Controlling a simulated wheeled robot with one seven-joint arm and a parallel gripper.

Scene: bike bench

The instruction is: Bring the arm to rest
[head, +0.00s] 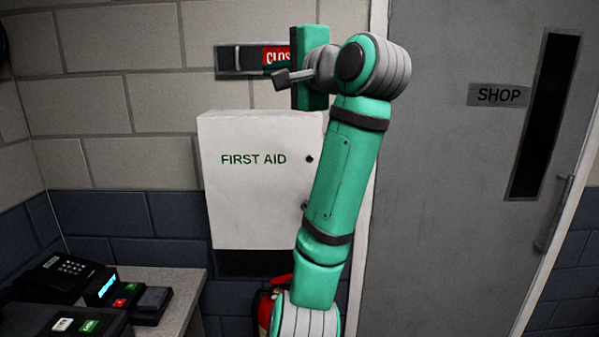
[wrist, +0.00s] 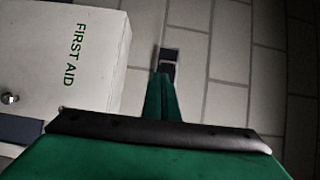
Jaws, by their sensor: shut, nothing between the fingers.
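My green arm rises in front of the wall in the head view, with its forearm bent over at the top. My gripper (head: 281,79) is at the upper middle, pointing left, shut and empty. It hangs in the air above the first aid cabinet (head: 255,185) and in front of the sign slider (head: 237,58). In the wrist view my gripper (wrist: 166,70) shows as a narrow closed shape against the wall. The cabinet (wrist: 62,55) is at the left there. Part of the sign is hidden behind my wrist.
A grey door marked SHOP (head: 440,190) with a handle is at the right. A counter (head: 185,285) at the lower left carries a card terminal (head: 65,275) and other small devices. A red fire extinguisher (head: 265,310) stands partly hidden behind my arm.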

